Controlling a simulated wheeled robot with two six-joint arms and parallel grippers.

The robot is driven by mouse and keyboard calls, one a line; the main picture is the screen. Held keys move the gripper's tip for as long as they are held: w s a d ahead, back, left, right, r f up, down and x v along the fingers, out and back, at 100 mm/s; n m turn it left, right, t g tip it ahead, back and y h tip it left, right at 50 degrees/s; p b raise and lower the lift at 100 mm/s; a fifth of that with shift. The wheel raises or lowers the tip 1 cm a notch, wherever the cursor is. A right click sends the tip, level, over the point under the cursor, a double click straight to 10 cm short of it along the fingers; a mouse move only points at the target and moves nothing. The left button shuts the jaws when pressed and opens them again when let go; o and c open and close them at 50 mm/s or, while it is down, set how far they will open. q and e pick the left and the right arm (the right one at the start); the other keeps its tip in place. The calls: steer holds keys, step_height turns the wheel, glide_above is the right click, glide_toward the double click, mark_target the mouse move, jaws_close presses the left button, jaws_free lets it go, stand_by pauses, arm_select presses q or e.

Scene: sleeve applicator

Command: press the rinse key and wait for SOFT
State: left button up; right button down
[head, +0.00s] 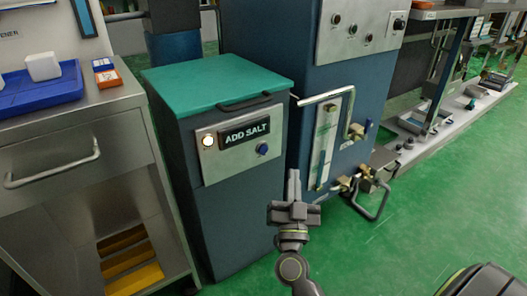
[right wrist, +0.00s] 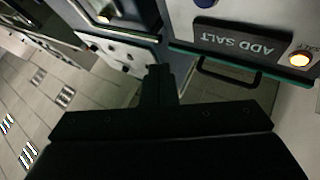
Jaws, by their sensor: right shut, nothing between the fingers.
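The softener cabinet (head: 228,215) has a teal lid (head: 215,80) that is shut. Its front panel (head: 213,172) holds a dark display (head: 245,134) reading ADD SALT. A lit lamp (head: 208,141) is left of the display, and a blue key (head: 262,149) is at its lower right; I cannot read a label on the key. My right gripper (head: 293,176) is shut and empty, in front of the cabinet, below and right of the key and apart from it. The right wrist view shows its fingers (right wrist: 160,85), the display (right wrist: 237,42) and the lit lamp (right wrist: 300,60). My left gripper is out of view.
A taller blue cabinet (head: 330,95) with pipes and valves (head: 358,180) stands to the right. A steel bench (head: 80,135) with a blue tray (head: 40,98) stands at the left. A dark lid handle (head: 245,102) sticks out above the panel.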

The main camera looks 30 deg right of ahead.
mark_target(263, 150)
steer(key=w+b, duration=0.1)
steer(key=w, duration=0.7)
steer(key=shift+w+a+b, duration=0.35)
steer(key=shift+w, duration=0.05)
stand_by(1.6)
steer(key=shift+w+p, duration=0.4)
steer(key=shift+w, duration=0.05)
